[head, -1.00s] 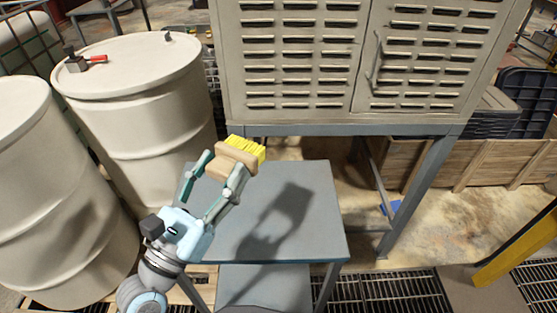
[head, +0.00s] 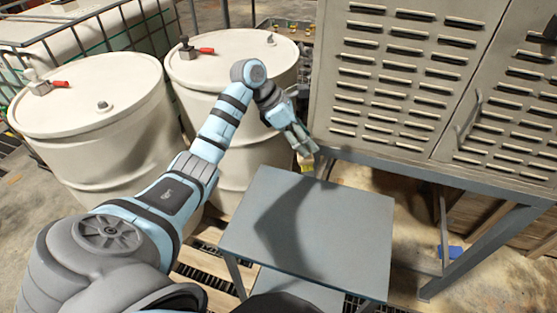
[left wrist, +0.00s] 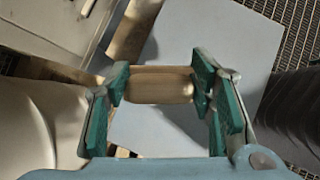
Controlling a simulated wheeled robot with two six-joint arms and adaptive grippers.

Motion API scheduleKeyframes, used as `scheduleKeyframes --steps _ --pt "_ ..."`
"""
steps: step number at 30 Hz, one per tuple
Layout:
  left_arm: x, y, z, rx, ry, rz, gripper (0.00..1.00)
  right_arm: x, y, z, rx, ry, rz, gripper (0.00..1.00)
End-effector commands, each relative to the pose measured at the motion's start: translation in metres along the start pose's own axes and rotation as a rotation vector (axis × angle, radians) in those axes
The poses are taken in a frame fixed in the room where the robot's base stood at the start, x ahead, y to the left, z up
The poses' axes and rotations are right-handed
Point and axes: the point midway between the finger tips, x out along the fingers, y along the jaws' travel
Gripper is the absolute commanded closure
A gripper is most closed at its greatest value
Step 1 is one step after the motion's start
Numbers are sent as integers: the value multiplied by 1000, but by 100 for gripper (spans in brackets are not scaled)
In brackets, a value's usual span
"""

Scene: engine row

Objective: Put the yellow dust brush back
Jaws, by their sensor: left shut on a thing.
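My left gripper (head: 302,146) is shut on the dust brush (head: 307,163), above the back edge of the small grey table. The brush is small in the head view, with its pale wooden body and a bit of yellow bristle showing below the fingers. In the left wrist view the gripper (left wrist: 160,80) has its green finger pads on both ends of the wooden body (left wrist: 158,86); the bristles are hidden there. My right gripper is not in view.
The grey table (head: 345,235) has a bare top. A louvred metal cabinet (head: 400,100) on legs stands behind it to the right. White drums (head: 95,125) stand at the left, with red-handled valves on top. A blue item (head: 450,252) lies on the floor.

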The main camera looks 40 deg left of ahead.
Motion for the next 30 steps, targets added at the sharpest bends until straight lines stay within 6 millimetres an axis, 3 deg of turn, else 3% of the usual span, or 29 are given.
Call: scheduleKeyframes --steps 1,3,6,8,11,14,16,21,30 --pt "-26 6 2 1 52 3 95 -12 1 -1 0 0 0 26" --pt "-50 10 -5 1 121 2 95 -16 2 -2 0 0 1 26" --pt "-72 10 -11 -1 178 1 95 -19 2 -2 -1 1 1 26" --pt "-74 10 -16 -2 195 1 95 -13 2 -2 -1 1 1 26" --pt "-55 10 -33 -3 201 0 95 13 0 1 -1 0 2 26" --pt "-21 11 -57 -3 200 0 95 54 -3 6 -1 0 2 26" --pt "-1 10 -73 -5 204 -4 95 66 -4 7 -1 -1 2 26" --pt "35 11 -98 -6 202 -5 95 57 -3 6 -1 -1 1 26" --pt "77 12 -127 -4 200 -3 95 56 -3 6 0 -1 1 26"
